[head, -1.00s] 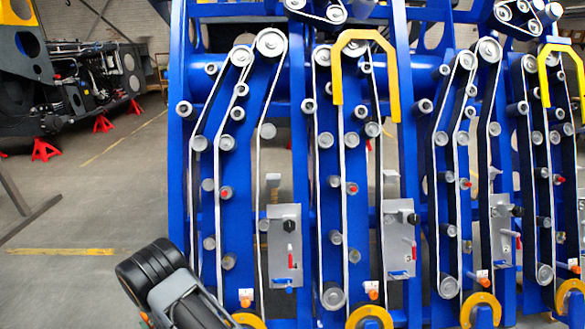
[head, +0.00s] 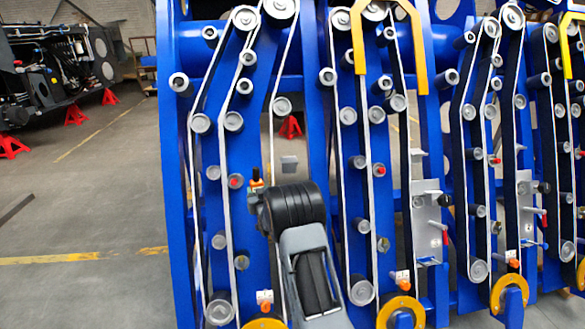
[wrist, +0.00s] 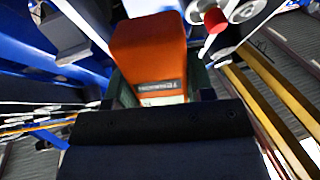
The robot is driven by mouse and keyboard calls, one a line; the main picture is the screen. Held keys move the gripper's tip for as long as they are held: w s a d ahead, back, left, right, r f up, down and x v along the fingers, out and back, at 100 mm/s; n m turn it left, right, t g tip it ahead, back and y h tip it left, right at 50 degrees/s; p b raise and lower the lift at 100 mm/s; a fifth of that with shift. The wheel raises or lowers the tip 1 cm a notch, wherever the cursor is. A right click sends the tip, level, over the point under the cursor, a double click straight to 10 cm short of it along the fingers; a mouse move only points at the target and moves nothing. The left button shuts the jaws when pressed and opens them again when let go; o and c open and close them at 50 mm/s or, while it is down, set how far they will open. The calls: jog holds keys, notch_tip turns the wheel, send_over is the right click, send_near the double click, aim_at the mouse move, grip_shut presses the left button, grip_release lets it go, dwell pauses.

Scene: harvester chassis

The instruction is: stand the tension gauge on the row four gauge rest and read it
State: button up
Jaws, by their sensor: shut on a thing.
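The tension gauge is an orange block with a dark label; it fills the upper middle of the wrist view (wrist: 150,50). In the head view only a small orange top (head: 257,184) shows, at the left of my black wrist. My gripper (head: 257,196) is shut on the gauge, in front of the leftmost belt section; its fingers are mostly hidden. A small grey bracket (head: 289,165) shows just above my wrist. The plate below it is hidden behind my arm. I cannot tell which bracket is the row four gauge rest.
Blue frame uprights (head: 178,200) carry white belts and grey rollers. A grey plate with a red handle (head: 428,222) stands in the section to the right. A yellow hoop (head: 418,50) juts out at the top. Open floor (head: 80,215) lies at the left.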

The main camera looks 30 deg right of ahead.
jog(key=s+d+r+m+g+h+b, duration=0.1)
jog(key=d+r+b, duration=0.4)
jog(key=d+r, duration=0.7)
jog(key=shift+d+m+h, duration=0.6)
jog(key=shift+d+h, duration=0.6)
jog(key=shift+d, duration=0.4)
jog(key=shift+s+a+b, duration=0.1)
jog(key=shift+b, duration=0.45)
jog(key=w+d+f+p, duration=0.1)
jog(key=w+p, duration=0.2)
jog(key=w+d+f+p, duration=0.1)
jog(key=w+d+p, duration=0.1)
jog(key=w+p, duration=0.1)
jog(key=w+d+f+p, duration=0.1)
jog(key=w+d+p, duration=0.1)
jog(key=w+p, duration=0.1)
jog(key=shift+w+d+f, duration=0.15)
jog(key=shift+w+f, duration=0.1)
jog(key=shift+w, duration=0.6)
jog(key=shift+f+b, duration=0.45)
jog(key=shift+b, duration=0.05)
